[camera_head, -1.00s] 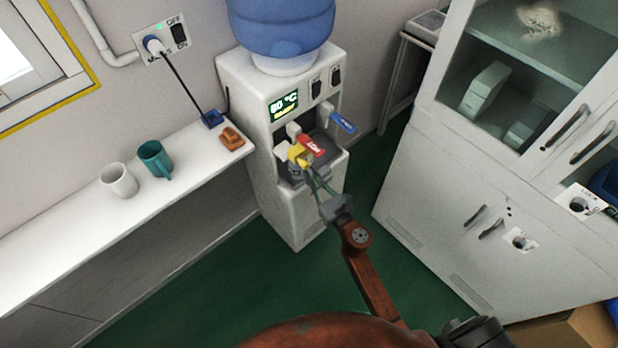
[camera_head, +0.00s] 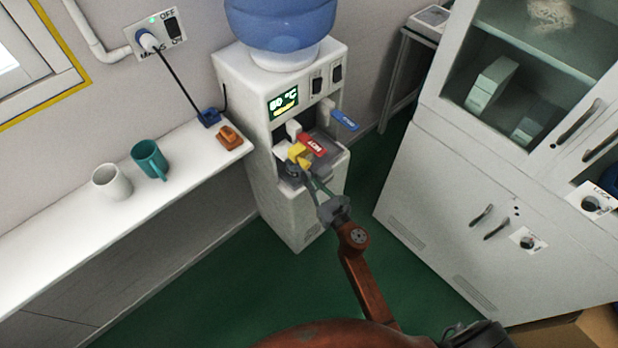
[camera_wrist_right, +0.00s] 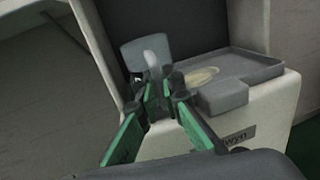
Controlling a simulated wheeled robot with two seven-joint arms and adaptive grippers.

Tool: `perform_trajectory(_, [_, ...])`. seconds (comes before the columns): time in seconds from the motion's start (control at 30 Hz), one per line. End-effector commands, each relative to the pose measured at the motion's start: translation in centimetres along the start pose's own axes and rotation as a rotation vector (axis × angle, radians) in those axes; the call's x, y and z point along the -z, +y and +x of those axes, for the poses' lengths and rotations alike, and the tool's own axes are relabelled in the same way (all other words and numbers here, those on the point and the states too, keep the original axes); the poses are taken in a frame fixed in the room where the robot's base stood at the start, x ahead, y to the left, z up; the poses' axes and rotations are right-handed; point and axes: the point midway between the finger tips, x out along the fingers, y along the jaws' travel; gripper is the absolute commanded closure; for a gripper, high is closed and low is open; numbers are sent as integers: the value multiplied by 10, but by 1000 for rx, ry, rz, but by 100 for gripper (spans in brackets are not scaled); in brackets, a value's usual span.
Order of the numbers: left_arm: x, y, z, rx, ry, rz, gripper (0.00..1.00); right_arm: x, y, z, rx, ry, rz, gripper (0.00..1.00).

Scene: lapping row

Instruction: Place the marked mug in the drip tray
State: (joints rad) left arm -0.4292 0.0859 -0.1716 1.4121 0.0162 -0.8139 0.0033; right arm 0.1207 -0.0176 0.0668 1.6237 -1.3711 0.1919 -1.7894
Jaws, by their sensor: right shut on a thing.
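A small grey mug (camera_head: 292,172) is at the front left of the water dispenser's bay, under the yellow piece and the red hot lever. It also shows in the right wrist view (camera_wrist_right: 138,52), with a pale handle facing me. My right gripper (camera_head: 308,180) is shut on the mug, its fingertips (camera_wrist_right: 158,88) at the handle. The grey drip tray (camera_wrist_right: 238,64) extends right of the mug and has a pale patch on it. I cannot tell whether the mug touches the tray. Any mark on the mug is too small to tell. My left gripper is not in view.
The red lever (camera_head: 312,145) and blue lever (camera_head: 343,120) project above the bay. A white mug (camera_head: 111,182) and a teal mug (camera_head: 149,160) stand on the shelf (camera_head: 60,235) at left. A white cabinet (camera_head: 450,190) stands at right, with green floor between.

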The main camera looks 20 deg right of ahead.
Motion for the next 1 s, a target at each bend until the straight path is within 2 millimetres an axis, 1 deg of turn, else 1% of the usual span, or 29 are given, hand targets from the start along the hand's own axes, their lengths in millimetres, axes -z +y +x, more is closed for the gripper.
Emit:
perform_trajectory(0.17, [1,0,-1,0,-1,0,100,1,0,0,0,-1,0,100])
perform_trajectory(0.37, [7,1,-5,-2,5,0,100,3,0,0,0,0,-1,100])
perform_trajectory(0.4, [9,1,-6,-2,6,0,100,3,0,0,0,0,0,92])
perform_trajectory(0.63, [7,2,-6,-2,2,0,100,3,0,0,0,0,-1,76])
perform_trajectory(1.0, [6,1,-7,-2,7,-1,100,0,0,0,0,0,0,76])
